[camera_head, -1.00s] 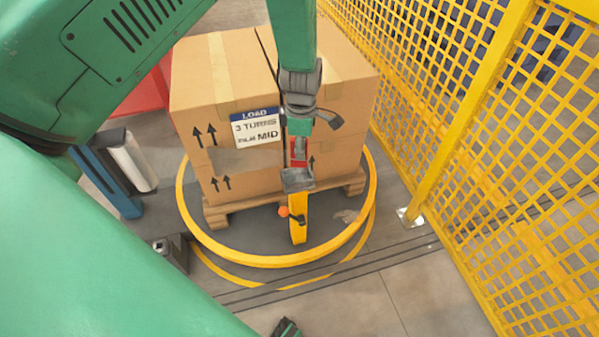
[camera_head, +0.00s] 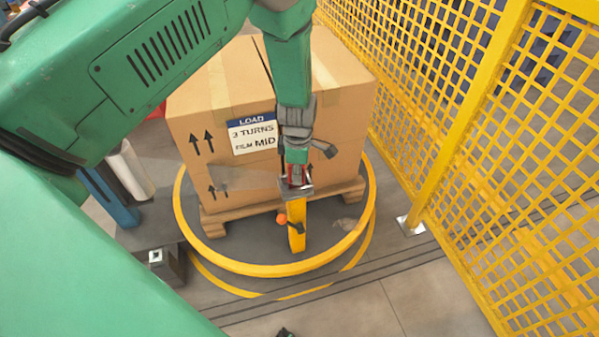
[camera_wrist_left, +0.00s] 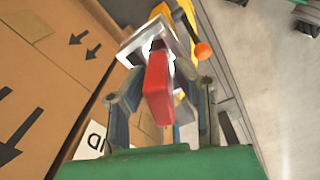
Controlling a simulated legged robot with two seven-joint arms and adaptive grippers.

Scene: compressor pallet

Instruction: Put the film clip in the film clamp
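The red film clip (camera_wrist_left: 158,90) is between the fingers of my left gripper (camera_wrist_left: 160,90) in the left wrist view, and the gripper looks shut on it. In the head view the left gripper (camera_head: 297,172) points down, directly above the film clamp. The film clamp is a grey metal bracket (camera_head: 296,193) on top of a yellow post; it also shows in the left wrist view (camera_wrist_left: 184,38). The clip's far end is at the clamp's mouth; I cannot tell whether it is inside.
A large carton (camera_head: 230,100) on a wooden pallet (camera_head: 215,224) stands close behind the clamp. A yellow ring (camera_head: 263,270) runs around the pallet and the post. An orange ball knob (camera_head: 282,219) sits beside the post. Yellow mesh fencing (camera_head: 500,170) closes off the right.

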